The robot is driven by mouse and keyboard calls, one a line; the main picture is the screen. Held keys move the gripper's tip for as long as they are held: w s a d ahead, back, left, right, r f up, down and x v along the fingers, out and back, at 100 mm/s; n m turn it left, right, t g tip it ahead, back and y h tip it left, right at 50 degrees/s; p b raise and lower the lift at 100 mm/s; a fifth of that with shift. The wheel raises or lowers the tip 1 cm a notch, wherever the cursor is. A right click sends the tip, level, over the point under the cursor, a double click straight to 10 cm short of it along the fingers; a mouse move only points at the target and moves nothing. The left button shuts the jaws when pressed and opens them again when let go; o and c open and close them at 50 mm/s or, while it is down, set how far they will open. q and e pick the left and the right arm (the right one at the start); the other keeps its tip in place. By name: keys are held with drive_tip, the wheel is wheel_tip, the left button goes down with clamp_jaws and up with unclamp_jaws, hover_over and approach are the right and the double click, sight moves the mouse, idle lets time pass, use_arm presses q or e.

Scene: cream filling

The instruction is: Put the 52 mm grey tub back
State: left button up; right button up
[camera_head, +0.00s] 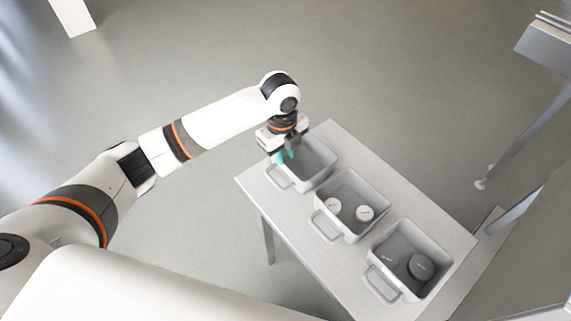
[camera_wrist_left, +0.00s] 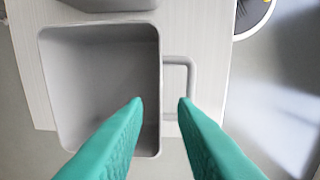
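My left gripper (camera_head: 286,156) is over the handle side of the far-left grey bin (camera_head: 318,160). In the left wrist view its teal fingers (camera_wrist_left: 161,102) are apart with nothing between them, over the rim and handle of that bin (camera_wrist_left: 98,75), which looks empty. Two dark grey round tubs lie in the right bin (camera_head: 405,240): a larger one (camera_head: 421,267) and a smaller-looking one (camera_head: 390,260), partly hidden by the bin wall. I cannot tell which is 52 mm. My right gripper is not in view.
The bins stand in a row on a light table (camera_head: 290,217), handles towards me. A metal frame (camera_head: 525,135) stands at the right.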

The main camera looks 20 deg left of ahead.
use_arm(q)
wheel_tip(320, 180, up, 4)
drive_tip(key=shift+s, duration=0.1)
idle(0.5)
